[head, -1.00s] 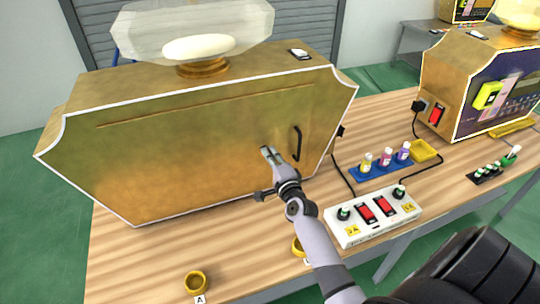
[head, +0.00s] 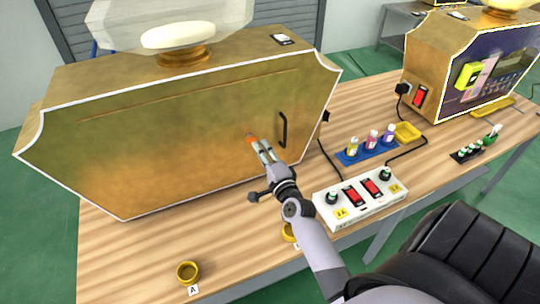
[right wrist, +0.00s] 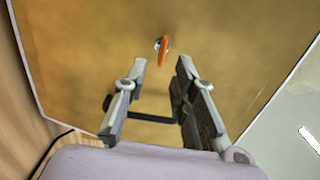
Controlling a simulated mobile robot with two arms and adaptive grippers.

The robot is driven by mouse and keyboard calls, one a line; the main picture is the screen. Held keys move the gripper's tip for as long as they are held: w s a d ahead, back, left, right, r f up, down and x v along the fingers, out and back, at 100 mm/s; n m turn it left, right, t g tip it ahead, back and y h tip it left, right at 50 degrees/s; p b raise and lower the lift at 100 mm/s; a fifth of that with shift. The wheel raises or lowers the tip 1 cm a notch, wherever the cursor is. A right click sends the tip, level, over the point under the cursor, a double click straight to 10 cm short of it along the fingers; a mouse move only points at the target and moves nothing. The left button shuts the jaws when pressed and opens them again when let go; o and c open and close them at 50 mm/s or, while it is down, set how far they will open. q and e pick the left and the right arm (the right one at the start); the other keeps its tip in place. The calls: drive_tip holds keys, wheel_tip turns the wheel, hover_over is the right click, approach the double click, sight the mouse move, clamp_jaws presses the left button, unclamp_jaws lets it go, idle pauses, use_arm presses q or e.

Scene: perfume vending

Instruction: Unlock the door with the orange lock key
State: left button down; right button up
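The orange lock key (head: 250,138) sits at the lock on the gold door (head: 180,150) of the large machine. In the right wrist view the key (right wrist: 162,47) stands out from a small silver lock, its long side close to upright. My right gripper (head: 259,146) points at the door. In the right wrist view its two fingers (right wrist: 160,66) are apart with nothing between them. The key shows just beyond the fingertips, between their lines, apart from both. A black door handle (head: 283,130) is right of the key. My left gripper is not in view.
A white power strip (head: 362,190) with red switches lies on the wooden table right of my right gripper. Behind it are a blue tray (head: 350,160) with small bottles and a yellow tray (head: 408,132). A gold ring (head: 187,271) is at the front left.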

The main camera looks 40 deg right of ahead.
drive_tip(key=v, duration=0.7)
drive_tip(key=shift+s, duration=0.1)
